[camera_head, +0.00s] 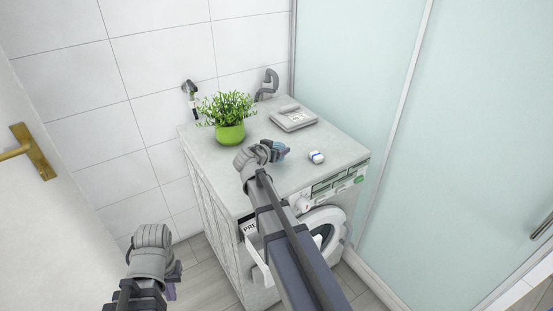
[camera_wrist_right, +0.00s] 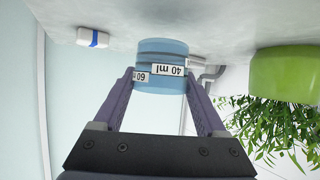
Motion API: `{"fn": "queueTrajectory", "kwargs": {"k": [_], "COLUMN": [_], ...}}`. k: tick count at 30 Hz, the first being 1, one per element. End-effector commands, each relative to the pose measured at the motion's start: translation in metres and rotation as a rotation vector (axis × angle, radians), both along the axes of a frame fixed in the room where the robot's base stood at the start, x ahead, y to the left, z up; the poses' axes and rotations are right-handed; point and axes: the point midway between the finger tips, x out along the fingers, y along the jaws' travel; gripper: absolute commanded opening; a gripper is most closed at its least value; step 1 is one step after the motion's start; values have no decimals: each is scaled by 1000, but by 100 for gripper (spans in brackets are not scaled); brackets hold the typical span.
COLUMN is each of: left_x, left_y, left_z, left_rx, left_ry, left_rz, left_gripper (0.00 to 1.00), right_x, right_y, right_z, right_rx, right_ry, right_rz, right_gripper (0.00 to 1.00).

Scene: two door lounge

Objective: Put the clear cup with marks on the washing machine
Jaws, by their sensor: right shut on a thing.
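The clear bluish cup with marks (camera_wrist_right: 161,53) shows label bands reading "40 ml" and "60" in the right wrist view. My right gripper (camera_wrist_right: 163,88) is shut on it, one finger on each side. In the head view the cup (camera_head: 281,149) is partly hidden by my right gripper (camera_head: 273,151), above the middle of the top of the washing machine (camera_head: 335,147). Its base is at or just above that top; I cannot tell if it touches. My left gripper (camera_head: 172,281) is low at the left, away from the machine; its fingers are mostly hidden.
A green potted plant (camera_head: 230,132) stands at the back left of the top, with a grey scale-like device (camera_head: 293,118) behind. A small white and blue item (camera_head: 316,157) lies right of the cup. The machine's round door (camera_head: 338,222) stands open. A glass panel (camera_head: 345,70) borders the right.

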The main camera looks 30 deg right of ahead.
Motion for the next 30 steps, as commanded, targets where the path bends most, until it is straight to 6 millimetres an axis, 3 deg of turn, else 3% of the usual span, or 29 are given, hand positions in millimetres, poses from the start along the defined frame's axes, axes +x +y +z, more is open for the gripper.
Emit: {"fn": "queueTrajectory", "kwargs": {"k": [1,6,19,20,27,30], "left_x": [0,0,0,0,0,0], "left_y": [0,0,0,0,0,0], "left_z": [-12,-31,-34,-34,-32,-32], "left_rx": [0,0,0,0,0,0], "left_ry": [0,0,0,0,0,0], "left_rz": [0,0,0,0,0,0], "left_gripper": [0,0,0,0,0,0], "right_x": [0,0,0,0,0,0], "right_y": [0,0,0,0,0,0], "right_z": [-12,-31,-34,-34,-32,-32], "right_rx": [0,0,0,0,0,0], "right_ry": [0,0,0,0,0,0], "right_rz": [0,0,0,0,0,0], "right_gripper": [21,21,21,75,100,100]}}
